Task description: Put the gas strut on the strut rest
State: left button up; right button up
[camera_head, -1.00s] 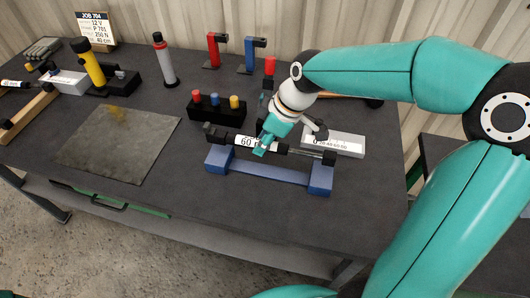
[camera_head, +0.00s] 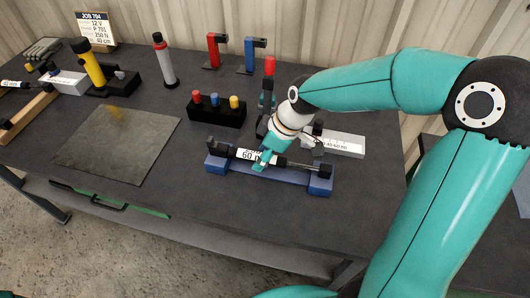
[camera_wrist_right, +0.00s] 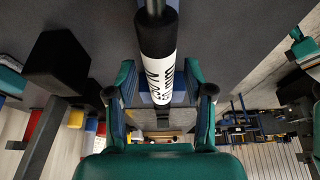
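The gas strut (camera_head: 245,155), a black cylinder with a white label and a thin rod, lies along the blue strut rest (camera_head: 288,179). Its two ends sit at the rest's two end posts. It also shows in the right wrist view (camera_wrist_right: 156,40). My right gripper (camera_head: 262,164) reaches down over the middle of the strut. In the right wrist view its fingers stand on both sides of the cylinder, with gaps that look open. The fingers hide part of the strut and the rest. My left gripper is not in view.
A grey labelled block (camera_head: 342,145) stands close behind the rest's right end. A black holder with coloured plugs (camera_head: 216,112) stands behind its left end. A grey mat (camera_head: 118,145) lies to the left. The table's front edge is close in front.

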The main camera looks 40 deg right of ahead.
aim_at(281, 159)
jog(key=shift+r, duration=0.1)
jog(key=v, duration=1.1)
jog(key=shift+s+d+r, duration=0.15)
jog(key=shift+d+r, duration=0.05)
jog(key=shift+r, duration=0.15)
